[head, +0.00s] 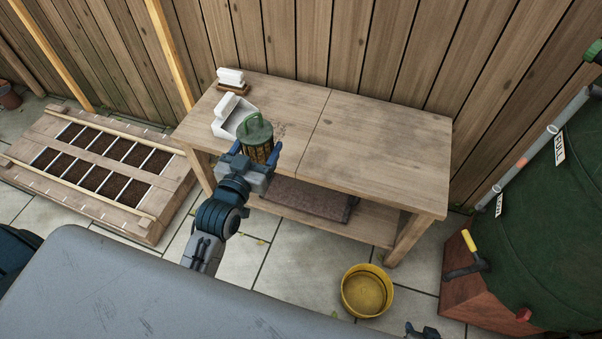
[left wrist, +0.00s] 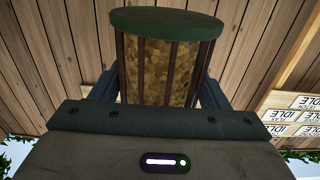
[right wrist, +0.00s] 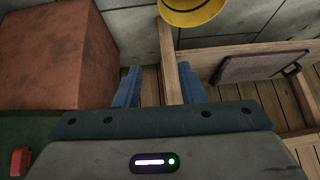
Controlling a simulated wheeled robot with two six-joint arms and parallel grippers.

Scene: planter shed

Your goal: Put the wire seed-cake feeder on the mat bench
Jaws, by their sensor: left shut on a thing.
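The wire seed-cake feeder (head: 257,139) has a green lid, dark bars and tan seed cake inside. My left gripper (head: 254,165) is shut on it and holds it upright at the bench's front left edge. It fills the middle of the left wrist view (left wrist: 160,70), between the fingers. I cannot tell whether its base touches the top. The wooden bench (head: 375,140) carries a brown mat (head: 305,201) on its lower shelf; the mat also shows in the right wrist view (right wrist: 262,66). My right gripper (right wrist: 158,88) is open and empty, barely showing at the head view's bottom edge.
A white scoop-like holder (head: 232,118) and a white-topped brush (head: 231,79) occupy the bench's left end. The bench's right half is clear. A yellow bowl (head: 367,291) stands on the paving. A green barrel (head: 550,215) is at right; a planting bed (head: 95,180) is at left.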

